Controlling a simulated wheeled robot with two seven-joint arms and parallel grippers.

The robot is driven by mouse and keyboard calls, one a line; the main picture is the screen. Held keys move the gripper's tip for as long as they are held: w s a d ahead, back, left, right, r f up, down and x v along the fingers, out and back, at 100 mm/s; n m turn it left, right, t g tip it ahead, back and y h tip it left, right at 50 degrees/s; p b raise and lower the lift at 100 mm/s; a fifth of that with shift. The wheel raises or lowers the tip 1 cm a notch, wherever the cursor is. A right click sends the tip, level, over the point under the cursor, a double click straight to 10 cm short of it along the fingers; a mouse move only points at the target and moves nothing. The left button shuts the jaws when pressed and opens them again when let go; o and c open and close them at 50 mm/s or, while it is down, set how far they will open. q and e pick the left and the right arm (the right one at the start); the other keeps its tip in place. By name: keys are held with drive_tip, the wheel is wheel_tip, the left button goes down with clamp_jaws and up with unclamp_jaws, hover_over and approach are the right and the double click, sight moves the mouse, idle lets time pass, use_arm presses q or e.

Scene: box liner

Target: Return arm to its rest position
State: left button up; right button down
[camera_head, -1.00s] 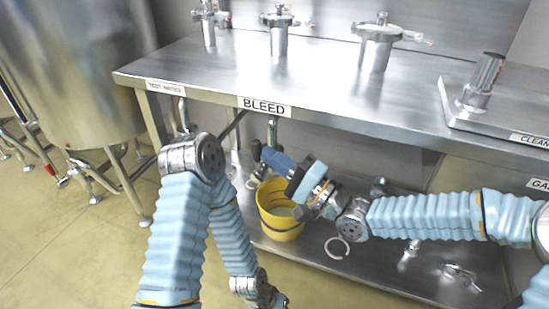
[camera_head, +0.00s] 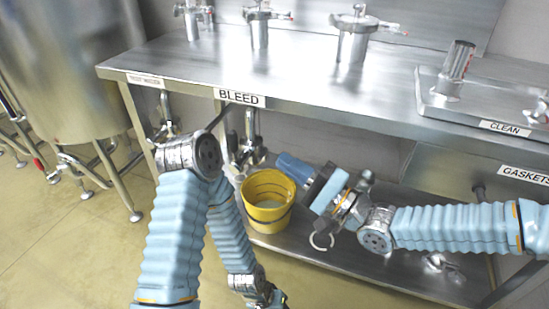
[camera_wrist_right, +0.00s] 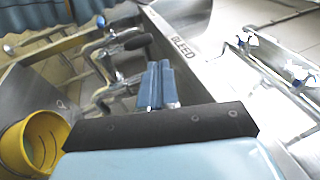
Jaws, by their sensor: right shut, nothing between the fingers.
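My right arm comes in from the right in the head view. Its gripper (camera_head: 285,163) has blue fingers and hangs above and to the right of the yellow bucket (camera_head: 266,222), apart from it. The fingers (camera_wrist_right: 158,84) are together in the right wrist view, with nothing between them. My left arm (camera_head: 172,235) reaches up from the bottom and bends back down; its gripper lies at or beyond the bottom edge and cannot be made out.
A steel table (camera_head: 330,108) with a BLEED label (camera_head: 240,97) stands above a lower shelf (camera_head: 400,268). Valves and pipes hang under the table, behind the bucket. A white ring (camera_head: 322,240) is by the right wrist. A tank (camera_head: 75,70) stands left; floor there is clear.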

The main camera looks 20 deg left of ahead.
drive_tip(key=w+d+f+m+t+h, duration=0.1)
drive_tip(key=d+f+h, duration=0.4)
drive_tip(key=f, duration=0.7)
drive_tip(key=w+d+f+m+t+h, duration=0.15)
drive_tip(key=d+f+h, duration=0.3)
drive_tip(key=f, duration=0.75)
use_arm(q)
drive_tip(key=shift+r, duration=0.1)
use_arm(e)
drive_tip(key=s+d+f+n+g+h, duration=0.2)
drive_tip(key=s+d+f+g+h, duration=0.1)
drive_tip(key=s+d+f, duration=0.4)
drive_tip(key=s+d+f+n+g+h, duration=0.2)
drive_tip(key=s+d+f+g+h, duration=0.2)
drive_tip(key=f, duration=1)
drive_tip(key=s+d, duration=0.3)
drive_tip(key=s, duration=0.1)
drive_tip(key=shift+d, duration=0.2)
use_arm(q)
drive_tip(key=shift+w, duration=0.1)
use_arm(e)
drive_tip(key=shift+w, duration=0.1)
